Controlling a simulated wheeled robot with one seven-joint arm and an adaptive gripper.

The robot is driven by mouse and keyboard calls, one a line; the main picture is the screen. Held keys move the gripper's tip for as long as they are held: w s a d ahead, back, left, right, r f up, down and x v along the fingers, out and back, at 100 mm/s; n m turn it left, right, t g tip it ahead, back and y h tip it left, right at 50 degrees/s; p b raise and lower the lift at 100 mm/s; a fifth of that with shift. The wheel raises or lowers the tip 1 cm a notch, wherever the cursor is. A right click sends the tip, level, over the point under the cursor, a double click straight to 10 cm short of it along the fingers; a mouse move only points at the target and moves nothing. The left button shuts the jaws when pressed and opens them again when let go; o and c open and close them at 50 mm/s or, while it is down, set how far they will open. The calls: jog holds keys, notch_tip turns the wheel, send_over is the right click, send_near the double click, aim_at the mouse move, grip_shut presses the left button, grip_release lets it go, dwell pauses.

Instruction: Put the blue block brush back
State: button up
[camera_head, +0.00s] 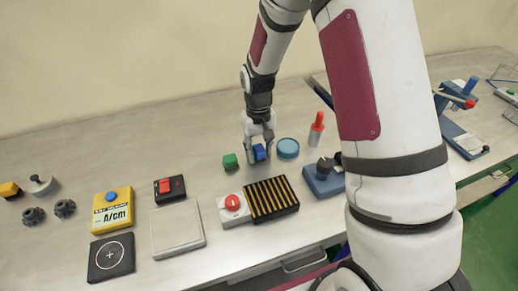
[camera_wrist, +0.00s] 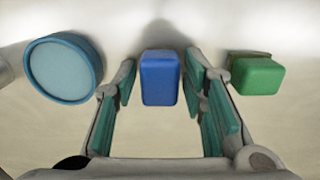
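The blue block (camera_head: 260,152), which I take to be the blue block brush, is on the grey table near the middle of the head view. It also shows in the wrist view (camera_wrist: 160,77), upright between the two fingers. My gripper (camera_head: 258,148) points down around it. In the wrist view my gripper (camera_wrist: 160,85) is open, with narrow gaps between the teal finger pads and the block's sides. The block's lower part is hidden, and I see no bristles.
A green block (camera_head: 230,161) stands close on the left and a round blue lid (camera_head: 288,148) close on the right. A black tray with yellow ribs (camera_head: 271,199) and a box with a red knob (camera_head: 233,209) lie nearer.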

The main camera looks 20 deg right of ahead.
aim_at(259, 147)
jog(key=shift+r, duration=0.15)
notch_tip(259, 147, up, 12)
jog(key=b, duration=0.1)
jog(key=s+r+t, duration=0.3)
jog(key=s+r, duration=0.7)
jog(key=r, duration=0.2)
jog(key=s+r+t, duration=0.2)
jog(key=s+r, duration=0.1)
jog(key=s, duration=1.1)
jog(key=shift+s, duration=0.15)
jog(key=shift+o, duration=0.3)
jog(key=shift+d+r, duration=0.1)
jog(key=shift+r, duration=0.05)
dwell(0.4)
